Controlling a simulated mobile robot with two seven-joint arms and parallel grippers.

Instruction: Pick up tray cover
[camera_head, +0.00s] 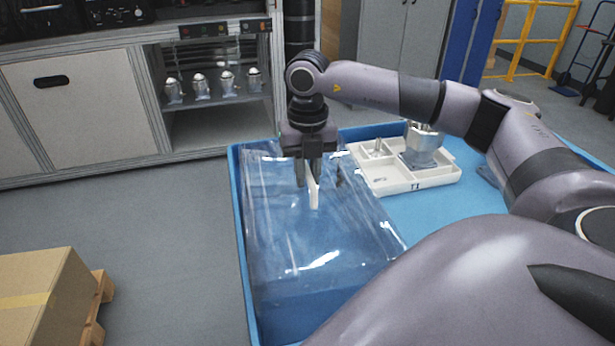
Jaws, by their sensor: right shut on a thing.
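The clear tray cover (300,240) is a shiny transparent box-like sheet on the left part of the blue table. A small white upright piece (314,194), which looks like its handle, stands near the middle of it. My right gripper (309,182) comes down from above, pointing straight down, and is shut on this white piece. I cannot tell whether the cover rests on the table or is slightly raised. My left gripper is not in view.
A white compartment tray (410,187) with a metal housing (421,148) and small parts stands right of the cover. Behind is a cabinet whose shelf (213,98) holds several metal housings. A cardboard box (40,295) on a pallet stands at lower left.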

